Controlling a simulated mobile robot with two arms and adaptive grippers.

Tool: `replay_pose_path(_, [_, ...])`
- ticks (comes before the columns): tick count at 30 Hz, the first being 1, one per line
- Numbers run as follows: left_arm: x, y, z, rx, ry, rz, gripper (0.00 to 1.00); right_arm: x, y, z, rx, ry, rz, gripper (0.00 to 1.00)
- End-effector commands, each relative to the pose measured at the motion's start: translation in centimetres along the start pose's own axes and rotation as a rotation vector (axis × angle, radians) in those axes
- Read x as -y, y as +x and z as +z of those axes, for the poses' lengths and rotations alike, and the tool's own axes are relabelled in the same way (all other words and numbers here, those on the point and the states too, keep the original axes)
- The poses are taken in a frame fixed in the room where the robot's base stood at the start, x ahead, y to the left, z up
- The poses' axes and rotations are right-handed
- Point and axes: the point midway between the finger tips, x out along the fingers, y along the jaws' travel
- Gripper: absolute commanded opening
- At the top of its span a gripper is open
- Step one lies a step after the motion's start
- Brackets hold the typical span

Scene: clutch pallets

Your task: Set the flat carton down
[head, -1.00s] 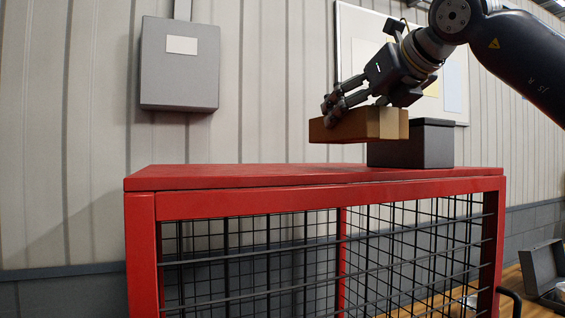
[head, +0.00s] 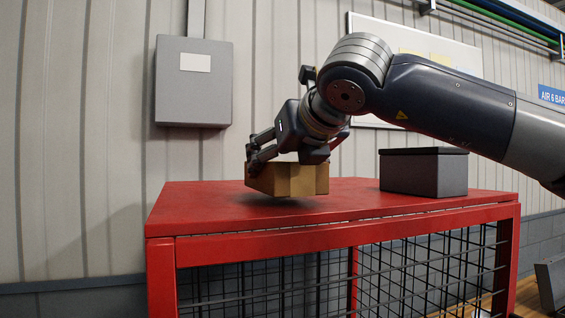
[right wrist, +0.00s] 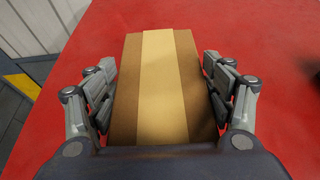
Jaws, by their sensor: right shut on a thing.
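The flat carton (head: 290,180) is brown with a paler tape band along its top. My right gripper (head: 258,160) is shut on it, with fingers on both long sides in the right wrist view (right wrist: 168,90). In the head view the carton hangs a little above the red tabletop (head: 210,205), with a shadow under it. The tabletop fills most of the right wrist view (right wrist: 275,50). My left gripper is not in view.
A dark grey lidded box (head: 424,172) stands on the tabletop to the right of the carton. The tabletop left and in front of the carton is clear. A grey wall cabinet (head: 193,90) hangs behind. Black mesh (head: 265,285) fills the frame below.

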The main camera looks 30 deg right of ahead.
Motion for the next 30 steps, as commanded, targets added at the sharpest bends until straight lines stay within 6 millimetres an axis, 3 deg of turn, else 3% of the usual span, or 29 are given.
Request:
replay_pose_path(6, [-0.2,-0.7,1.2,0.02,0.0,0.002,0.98,0.0,0.5,-1.3,0.003,0.001,0.002,0.45])
replay_pose_path(17, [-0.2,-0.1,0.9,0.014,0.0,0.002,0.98,0.0,0.7,-1.7,0.004,0.001,0.0,0.45])
replay_pose_path(18, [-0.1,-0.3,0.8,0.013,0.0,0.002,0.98,0.0,0.7,-1.6,0.002,0.0,0.0,0.84])
replay_pose_path(20, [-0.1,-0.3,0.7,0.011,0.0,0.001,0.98,0.1,0.6,-1.6,0.002,0.0,0.0,0.95])
replay_pose_path(30, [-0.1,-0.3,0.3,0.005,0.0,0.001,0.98,0.1,0.6,-1.6,0.002,0.0,0.0,0.95])
